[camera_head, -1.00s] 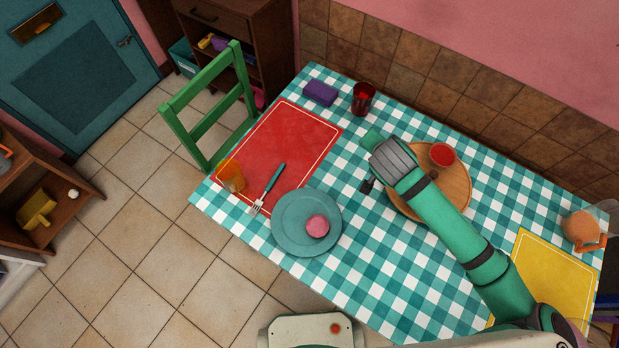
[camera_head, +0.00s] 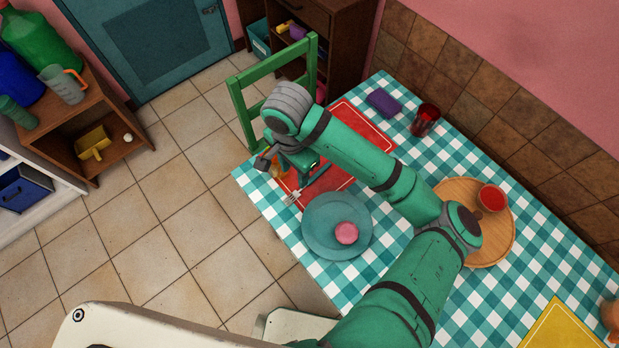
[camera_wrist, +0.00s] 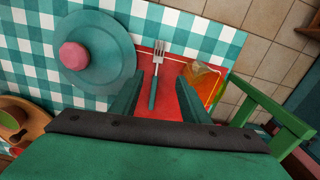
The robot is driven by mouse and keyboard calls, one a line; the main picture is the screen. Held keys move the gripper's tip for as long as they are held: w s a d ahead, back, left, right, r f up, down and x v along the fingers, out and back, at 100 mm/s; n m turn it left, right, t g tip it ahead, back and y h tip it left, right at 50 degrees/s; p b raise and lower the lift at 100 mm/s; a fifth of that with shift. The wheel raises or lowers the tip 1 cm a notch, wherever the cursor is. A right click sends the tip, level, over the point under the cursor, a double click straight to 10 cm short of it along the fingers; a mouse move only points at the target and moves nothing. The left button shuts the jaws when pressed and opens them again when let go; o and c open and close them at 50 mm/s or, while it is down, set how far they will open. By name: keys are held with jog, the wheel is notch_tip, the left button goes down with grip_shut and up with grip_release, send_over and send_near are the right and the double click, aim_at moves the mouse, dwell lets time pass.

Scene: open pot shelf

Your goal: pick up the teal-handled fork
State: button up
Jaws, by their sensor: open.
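The teal-handled fork (camera_wrist: 154,80) lies on the red placemat (camera_wrist: 173,106), its metal tines toward the table edge. Nothing is held. In the head view my gripper (camera_head: 303,172) is partly covered by my own wrist.
A teal plate (camera_head: 318,243) with a pink item (camera_head: 346,233) stands beside the fork. A green chair (camera_head: 240,110) stands at the table's end. A purple sponge (camera_head: 384,102) and red glass (camera_head: 425,120) stand farther back.

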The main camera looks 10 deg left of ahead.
send_over(298, 192)
notch_tip(298, 192, down, 5)
jog(key=shift+r, duration=0.2)
jog(key=shift+f, duration=2.95)
grip_shut()
